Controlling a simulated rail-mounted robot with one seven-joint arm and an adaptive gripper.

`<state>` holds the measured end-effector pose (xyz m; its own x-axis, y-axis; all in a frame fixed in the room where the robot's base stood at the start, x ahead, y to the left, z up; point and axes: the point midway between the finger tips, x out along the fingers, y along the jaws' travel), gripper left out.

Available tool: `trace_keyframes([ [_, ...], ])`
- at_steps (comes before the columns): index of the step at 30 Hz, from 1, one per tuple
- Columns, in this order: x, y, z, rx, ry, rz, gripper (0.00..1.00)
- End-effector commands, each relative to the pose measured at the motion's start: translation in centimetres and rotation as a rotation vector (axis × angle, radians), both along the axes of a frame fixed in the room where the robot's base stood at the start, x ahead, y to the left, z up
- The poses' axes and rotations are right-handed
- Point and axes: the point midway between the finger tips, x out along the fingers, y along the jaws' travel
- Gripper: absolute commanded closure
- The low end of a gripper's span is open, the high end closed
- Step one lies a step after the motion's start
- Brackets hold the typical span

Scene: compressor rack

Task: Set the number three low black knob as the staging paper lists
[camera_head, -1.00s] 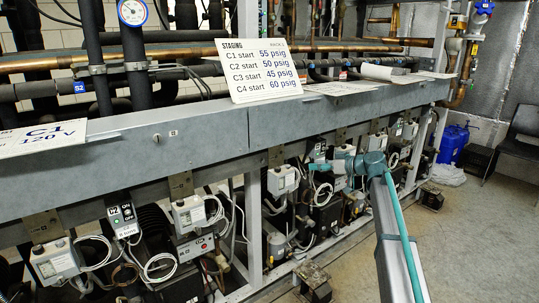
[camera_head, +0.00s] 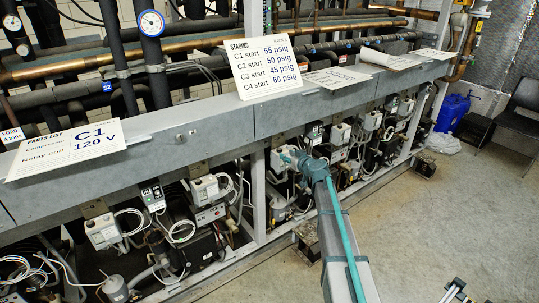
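The white staging paper (camera_head: 268,70) leans on the grey beam and lists C3 start at 45 psig. White switch boxes hang below the beam. One switch box (camera_head: 283,158) is close to the teal end of my arm, which partly covers it; another (camera_head: 340,133) is to its right, with a small black-and-white tag (camera_head: 315,132) between them. The tag's text and any black knobs are too small to make out. My arm reaches from the lower right to these boxes. I cannot make out my gripper's fingers or what they touch.
A C1 120 V parts paper (camera_head: 68,148) lies on the beam (camera_head: 190,137) at left; more papers (camera_head: 337,77) lie at right. Pipes run above. Upright posts, hoses and cables crowd the rack below.

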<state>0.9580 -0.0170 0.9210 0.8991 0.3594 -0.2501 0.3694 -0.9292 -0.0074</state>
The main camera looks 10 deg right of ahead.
Motion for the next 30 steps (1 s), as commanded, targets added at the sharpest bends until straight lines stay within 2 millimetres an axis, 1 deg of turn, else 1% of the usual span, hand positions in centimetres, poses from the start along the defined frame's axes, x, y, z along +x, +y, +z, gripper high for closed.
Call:
trace_keyframes([
  [2,0.3,-0.1,0.1,-0.005,-0.005,-0.009,0.61],
  [8,1.5,0.3,0.0,-0.006,-0.006,-0.005,0.61],
  [17,4.8,1.7,-0.7,-0.006,-0.005,-0.004,0.61],
  [19,5.7,2.0,-1.9,-0.007,-0.006,-0.004,0.61],
  [24,7.4,2.8,-2.3,-0.007,-0.007,-0.003,0.61],
  [30,8.3,3.1,-2.3,-0.008,-0.005,-0.003,0.61],
])
